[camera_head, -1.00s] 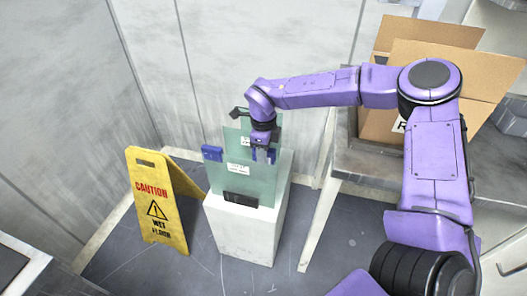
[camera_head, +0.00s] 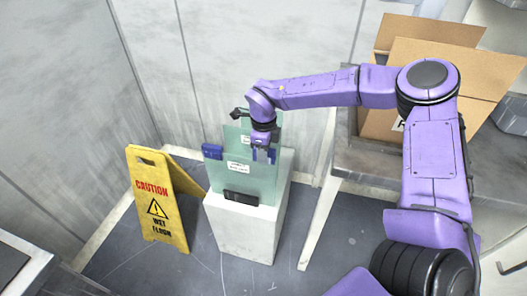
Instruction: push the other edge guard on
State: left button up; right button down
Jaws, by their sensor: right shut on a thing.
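A greenish glass pane (camera_head: 233,180) with a white label stands upright on a white pedestal (camera_head: 243,230), with a black holder (camera_head: 241,196) at its foot. One blue edge guard (camera_head: 212,152) sits at the pane's upper left edge. My right gripper (camera_head: 264,156) points down at the pane's upper right edge. It is shut on a small blue piece that looks like the other edge guard (camera_head: 271,155), mostly hidden by the fingers. I cannot tell whether that guard is seated on the edge. My left gripper is not in view.
A second glass pane stands behind the front one. A yellow wet-floor sign (camera_head: 158,205) stands left of the pedestal. A grey table (camera_head: 375,165) with an open cardboard box (camera_head: 440,75) is at the right. Walls close off the back and left.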

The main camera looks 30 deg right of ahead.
jog(key=shift+f+b, duration=0.45)
jog(key=shift+f, duration=0.9)
dwell(0.9)
jog(key=shift+f, duration=0.3)
dwell(0.7)
jog(key=c, duration=0.8)
grip_release()
notch_tip(320, 180, up, 11)
jog(key=shift+f, duration=0.2)
